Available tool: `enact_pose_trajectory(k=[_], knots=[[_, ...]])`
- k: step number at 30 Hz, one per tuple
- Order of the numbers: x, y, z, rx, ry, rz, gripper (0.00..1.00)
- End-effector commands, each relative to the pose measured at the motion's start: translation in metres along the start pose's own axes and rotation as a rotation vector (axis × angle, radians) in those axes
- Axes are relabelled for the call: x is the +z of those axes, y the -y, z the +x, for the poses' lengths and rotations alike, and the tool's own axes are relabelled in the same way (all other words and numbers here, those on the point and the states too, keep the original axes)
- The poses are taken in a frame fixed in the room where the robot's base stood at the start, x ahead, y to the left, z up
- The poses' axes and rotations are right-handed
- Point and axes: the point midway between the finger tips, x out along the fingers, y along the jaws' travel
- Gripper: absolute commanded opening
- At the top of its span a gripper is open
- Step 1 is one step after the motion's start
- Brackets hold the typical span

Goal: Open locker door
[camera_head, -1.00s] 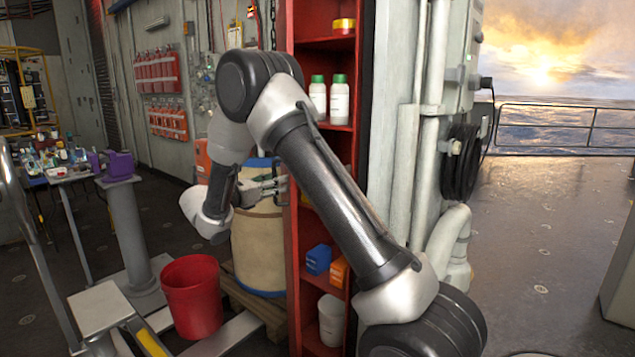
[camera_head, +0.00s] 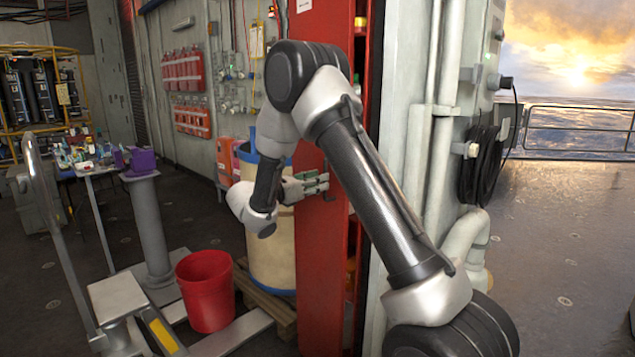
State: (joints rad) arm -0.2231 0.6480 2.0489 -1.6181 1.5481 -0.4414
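The red locker door (camera_head: 322,260) stands right of centre, its broad red face turned toward me and partly open. A narrow gap at its right edge shows a strip of the locker's inside (camera_head: 354,215). My gripper (camera_head: 322,183) reaches in from the left at mid-height of the door, its fingers over the red face. A small dark handle (camera_head: 325,197) shows at the fingertips. The fingers are too small to tell whether they are open or closed around it. My forearm hides the upper right of the door.
A red bucket (camera_head: 206,292) and a tan barrel (camera_head: 271,232) on a wooden pallet (camera_head: 281,318) stand left of the door. A grey wall with pipes (camera_head: 423,170) bounds its right side. Open deck floor (camera_head: 545,270) lies at the far right.

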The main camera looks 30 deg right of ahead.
Motion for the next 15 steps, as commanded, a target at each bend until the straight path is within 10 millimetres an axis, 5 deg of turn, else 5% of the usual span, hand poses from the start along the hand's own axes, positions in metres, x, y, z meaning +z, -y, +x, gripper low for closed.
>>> enact_pose_trajectory(k=[3, 6, 15], knots=[[0.001, 0.008, -0.038, 0.060, 0.000, -0.002, 0.34], [0.000, 0.014, -0.050, 0.080, 0.000, -0.002, 0.34], [0.000, 0.011, -0.006, 0.075, 0.000, 0.000, 0.34]])
